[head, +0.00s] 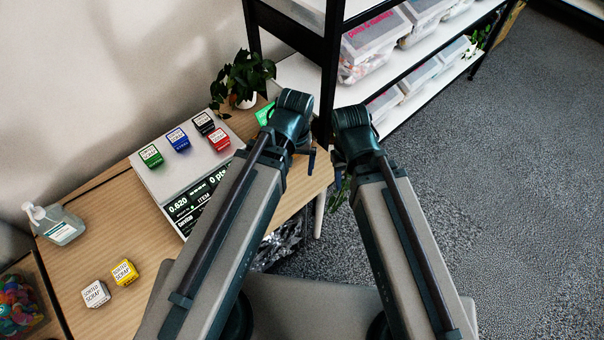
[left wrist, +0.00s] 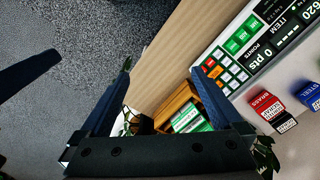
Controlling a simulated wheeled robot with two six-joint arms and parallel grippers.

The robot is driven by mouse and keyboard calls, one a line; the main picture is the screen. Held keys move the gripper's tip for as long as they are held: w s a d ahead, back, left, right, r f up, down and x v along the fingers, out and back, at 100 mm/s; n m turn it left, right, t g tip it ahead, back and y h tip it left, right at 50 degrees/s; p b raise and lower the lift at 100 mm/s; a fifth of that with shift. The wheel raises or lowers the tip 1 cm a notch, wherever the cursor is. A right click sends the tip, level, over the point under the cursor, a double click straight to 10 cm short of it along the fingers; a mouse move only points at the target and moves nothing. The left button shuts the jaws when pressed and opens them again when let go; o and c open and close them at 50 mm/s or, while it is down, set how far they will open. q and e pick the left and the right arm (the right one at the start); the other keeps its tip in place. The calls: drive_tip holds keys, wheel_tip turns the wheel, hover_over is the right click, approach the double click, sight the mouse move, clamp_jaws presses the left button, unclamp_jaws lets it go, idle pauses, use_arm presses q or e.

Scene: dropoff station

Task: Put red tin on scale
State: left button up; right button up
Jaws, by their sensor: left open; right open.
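The red tin (head: 218,139) is a small block with a white label. It sits on the light plate of the scale (head: 168,187), at the plate's right side, and also shows in the left wrist view (left wrist: 267,105). Green (head: 150,156), blue (head: 178,139) and black (head: 204,123) tins stand on the same plate. My left gripper (head: 308,158) is open, right of the scale and apart from the red tin; its spread fingers show empty in the left wrist view (left wrist: 163,78). My right gripper (head: 338,165) is further right, beyond the table edge, with its fingers mostly hidden.
White (head: 95,294) and yellow (head: 124,273) tins stand on the table (head: 120,235) near a dispenser bottle (head: 55,225). A potted plant (head: 243,78) stands behind the scale. A black shelf rack (head: 326,75) with boxes rises at the back. The scale's display (head: 185,207) reads 0.620.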

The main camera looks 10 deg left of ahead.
use_arm(q)
drive_tip(key=s+d+m, duration=0.1)
drive_tip(key=m, duration=0.1)
drive_tip(key=s+d+m+y, duration=0.1)
drive_tip(key=m, duration=0.1)
drive_tip(key=shift+s+d, duration=0.35)
